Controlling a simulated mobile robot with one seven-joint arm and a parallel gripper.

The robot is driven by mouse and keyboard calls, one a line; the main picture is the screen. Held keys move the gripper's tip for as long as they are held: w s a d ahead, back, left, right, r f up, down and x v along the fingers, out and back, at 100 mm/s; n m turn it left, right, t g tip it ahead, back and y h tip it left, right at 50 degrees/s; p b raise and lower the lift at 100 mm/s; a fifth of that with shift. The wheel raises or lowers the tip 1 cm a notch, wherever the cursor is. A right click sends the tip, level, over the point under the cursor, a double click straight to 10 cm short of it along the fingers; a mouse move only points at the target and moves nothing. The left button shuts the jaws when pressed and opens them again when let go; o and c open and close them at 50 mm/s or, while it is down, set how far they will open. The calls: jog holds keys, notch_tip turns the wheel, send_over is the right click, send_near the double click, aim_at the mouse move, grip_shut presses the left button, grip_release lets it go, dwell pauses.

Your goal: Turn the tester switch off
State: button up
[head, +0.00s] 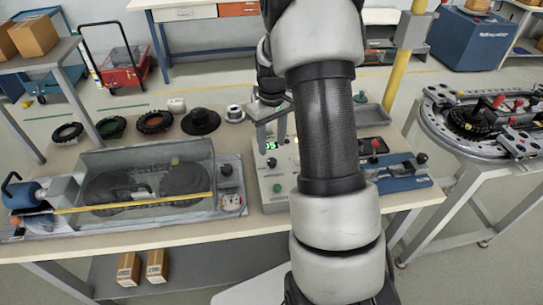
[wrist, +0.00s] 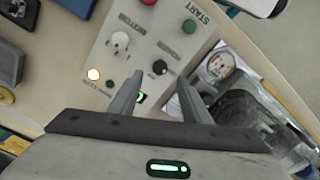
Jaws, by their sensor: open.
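The tester appears to be the pale grey control box (head: 272,191) on the bench, partly hidden by my arm. I cannot tell which control is the switch. My gripper (wrist: 160,77) is open over the panel, its fingertips either side of the black knob in the picture; contact is unclear. It also shows in the head view (head: 272,136).
A clear-covered machine (head: 148,185) stands left of the box. Blue equipment with a black-knobbed lever (head: 421,158) is at the right. Several dark rings and a black disc (head: 201,121) lie behind. A ring track (head: 490,125) stands on another table.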

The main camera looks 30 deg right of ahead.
aim_at(272, 160)
notch_tip(272, 160, down, 6)
jog(key=shift+f, duration=0.2)
jog(key=c, duration=1)
